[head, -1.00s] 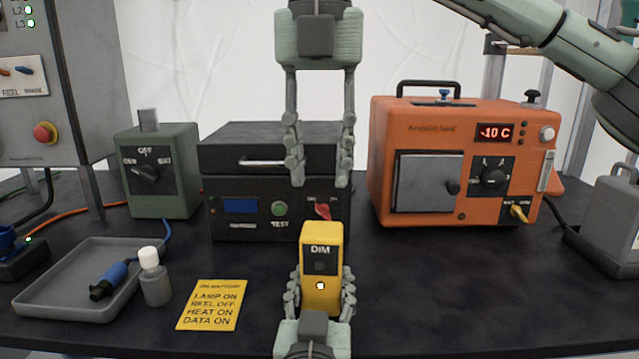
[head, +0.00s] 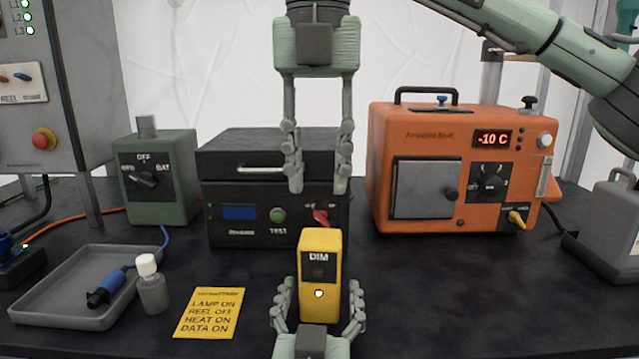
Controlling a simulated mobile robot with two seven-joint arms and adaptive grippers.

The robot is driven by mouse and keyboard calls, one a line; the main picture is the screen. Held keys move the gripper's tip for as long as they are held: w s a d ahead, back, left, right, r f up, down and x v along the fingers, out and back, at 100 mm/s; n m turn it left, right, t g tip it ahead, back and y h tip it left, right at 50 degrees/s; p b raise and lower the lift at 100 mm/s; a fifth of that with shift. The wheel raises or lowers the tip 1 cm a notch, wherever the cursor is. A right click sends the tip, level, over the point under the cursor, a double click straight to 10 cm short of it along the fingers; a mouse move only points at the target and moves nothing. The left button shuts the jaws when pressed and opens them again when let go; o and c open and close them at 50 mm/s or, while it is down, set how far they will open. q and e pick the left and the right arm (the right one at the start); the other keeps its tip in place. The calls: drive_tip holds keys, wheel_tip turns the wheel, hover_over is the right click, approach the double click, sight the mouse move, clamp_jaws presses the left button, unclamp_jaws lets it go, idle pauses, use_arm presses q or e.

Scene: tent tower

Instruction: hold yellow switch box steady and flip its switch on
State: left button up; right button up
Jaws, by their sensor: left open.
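The yellow switch box (head: 335,265) stands upright on the dark table near the front, labelled DIM, with a dark switch panel and a small lit lamp below it. My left gripper (head: 318,290) is open at the near side of the box, one finger on each side, with visible gaps between fingers and box. My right gripper (head: 318,186) hangs above and behind the box, pointing down, its two fingers spread and empty. The exact position of the switch lever is too small to tell.
Behind the box stand a black test unit (head: 230,212), a green selector box (head: 170,200) and an orange heater box (head: 420,130). At left are a grey tray (head: 60,312), a white-capped bottle (head: 152,290) and a yellow note card (head: 210,313). The table right of the box is clear.

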use_arm(q)
drive_tip(key=s, duration=1.1)
drive_tip(key=shift+a, duration=0.45)
drive_tip(key=shift+w, duration=0.15)
drive_tip(key=w, duration=0.7)
drive_tip(key=w+d, duration=0.1)
drive_tip(key=w, duration=0.3)
drive_tip(key=shift+w+r, duration=0.1)
drive_tip(key=shift+w, duration=0.25)
use_arm(e)
hover_over(318, 271)
wheel_tip(318, 271, down, 7)
drive_tip(key=shift+f, duration=0.2)
